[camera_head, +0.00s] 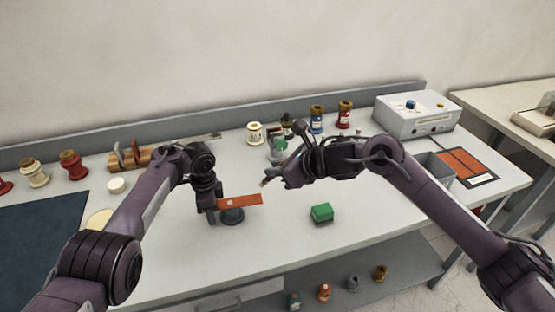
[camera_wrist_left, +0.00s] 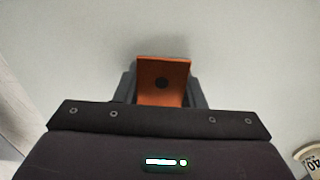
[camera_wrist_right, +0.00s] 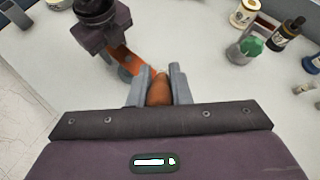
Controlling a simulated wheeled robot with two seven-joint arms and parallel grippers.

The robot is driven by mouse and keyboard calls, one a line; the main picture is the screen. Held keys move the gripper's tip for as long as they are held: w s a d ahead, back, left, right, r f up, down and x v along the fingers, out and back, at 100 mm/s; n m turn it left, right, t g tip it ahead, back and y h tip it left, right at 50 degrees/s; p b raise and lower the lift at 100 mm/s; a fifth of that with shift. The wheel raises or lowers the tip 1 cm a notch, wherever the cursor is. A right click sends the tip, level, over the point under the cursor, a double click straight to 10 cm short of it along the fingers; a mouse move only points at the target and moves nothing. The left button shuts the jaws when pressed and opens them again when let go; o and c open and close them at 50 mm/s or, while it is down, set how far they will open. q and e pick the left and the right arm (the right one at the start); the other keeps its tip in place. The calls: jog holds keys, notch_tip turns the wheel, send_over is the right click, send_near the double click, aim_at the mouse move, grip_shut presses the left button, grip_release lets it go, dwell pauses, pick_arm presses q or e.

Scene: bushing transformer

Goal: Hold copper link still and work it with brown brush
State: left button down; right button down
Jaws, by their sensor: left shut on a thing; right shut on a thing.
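The copper link (camera_head: 248,200) is a flat orange-brown bar with a hole. My left gripper (camera_head: 211,210) is shut on its left end and holds it above the table; the left wrist view shows the link (camera_wrist_left: 175,68) between both fingers. My right gripper (camera_head: 275,179) is shut on the brown brush (camera_wrist_right: 159,92), whose handle shows between the fingers in the right wrist view. The brush's pale tip is close to the link's free end (camera_wrist_right: 125,60). In the head view the tip appears slightly above that end; I cannot tell whether they touch.
A green block (camera_head: 321,213) lies to the right. Several bottles and spools stand along the back, with a white control box (camera_head: 417,115) at back right. The front middle of the table is clear.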

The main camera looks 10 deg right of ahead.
jog(key=shift+f, duration=1.6)
jog(key=shift+a+f, duration=0.15)
jog(key=shift+f, duration=0.2)
jog(key=shift+a, duration=3.25)
jog(key=shift+d, duration=3.4)
jog(key=shift+r, duration=3.9)
pick_arm(q)
jog(key=c, duration=0.8)
grip_release()
jog(key=shift+c, duration=0.2)
